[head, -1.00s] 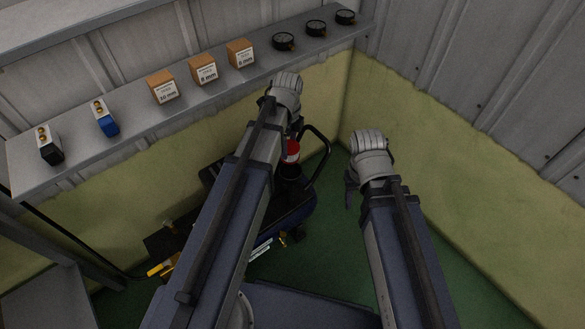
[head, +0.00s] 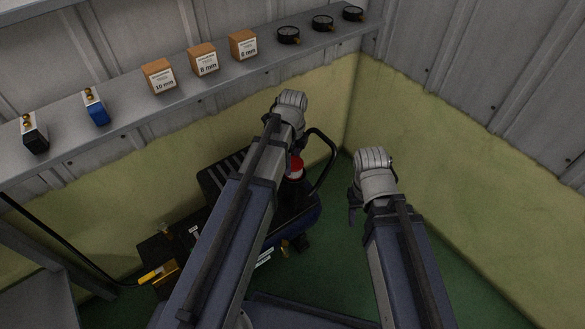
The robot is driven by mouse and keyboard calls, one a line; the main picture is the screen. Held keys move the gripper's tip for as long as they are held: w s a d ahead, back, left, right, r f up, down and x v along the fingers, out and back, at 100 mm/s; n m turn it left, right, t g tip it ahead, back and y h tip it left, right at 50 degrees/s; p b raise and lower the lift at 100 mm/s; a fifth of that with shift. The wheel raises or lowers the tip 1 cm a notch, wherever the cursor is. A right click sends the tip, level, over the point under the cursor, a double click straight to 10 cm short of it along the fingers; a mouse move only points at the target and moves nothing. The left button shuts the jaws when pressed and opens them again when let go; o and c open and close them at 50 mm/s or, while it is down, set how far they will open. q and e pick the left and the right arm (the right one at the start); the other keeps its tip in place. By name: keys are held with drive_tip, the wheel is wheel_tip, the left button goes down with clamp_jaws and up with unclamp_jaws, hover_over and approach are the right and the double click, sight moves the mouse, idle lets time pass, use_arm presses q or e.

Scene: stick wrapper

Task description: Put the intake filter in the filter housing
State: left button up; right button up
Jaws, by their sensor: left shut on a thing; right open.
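My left gripper (head: 295,148) points down over the compressor, and its fingers are mostly hidden behind my own wrist and forearm. It is shut on a small red and white piece (head: 296,167), which looks like the intake filter. A dark round part (head: 291,192) directly below it looks like the filter housing. My forearm covers its left side, and I cannot tell whether the two touch. My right gripper (head: 354,203) is open and empty, to the right of the compressor above the green floor.
The compressor (head: 312,215) stands in the corner with a curved black handle (head: 331,160). A grey shelf (head: 130,110) along the wall carries boxes (head: 203,60), black gauges (head: 289,36), a blue block (head: 95,108) and a black block (head: 34,135). Green floor is free at right.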

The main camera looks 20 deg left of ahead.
use_arm(q)
drive_tip(key=shift+f+b, duration=0.7)
drive_tip(key=shift+f, duration=0.5)
use_arm(e)
drive_tip(key=shift+f, duration=1.2)
use_arm(q)
drive_tip(key=shift+f, duration=0.1)
drive_tip(key=shift+f, duration=0.15)
drive_tip(key=o, duration=1.5)
drive_tip(key=shift+c, duration=0.2)
use_arm(e)
drive_tip(key=shift+f, duration=0.15)
use_arm(q)
wheel_tip(320, 180, up, 13)
drive_tip(key=p, duration=1.2)
drive_tip(key=s+d+n+y, duration=0.1)
drive_tip(key=s+d+n, duration=1)
drive_tip(key=s+n, duration=0.3)
drive_tip(key=shift+s+f+n, duration=0.2)
drive_tip(key=shift+s+n, duration=0.05)
drive_tip(key=shift+n, duration=0.65)
use_arm(e)
wheel_tip(320, 180, up, 12)
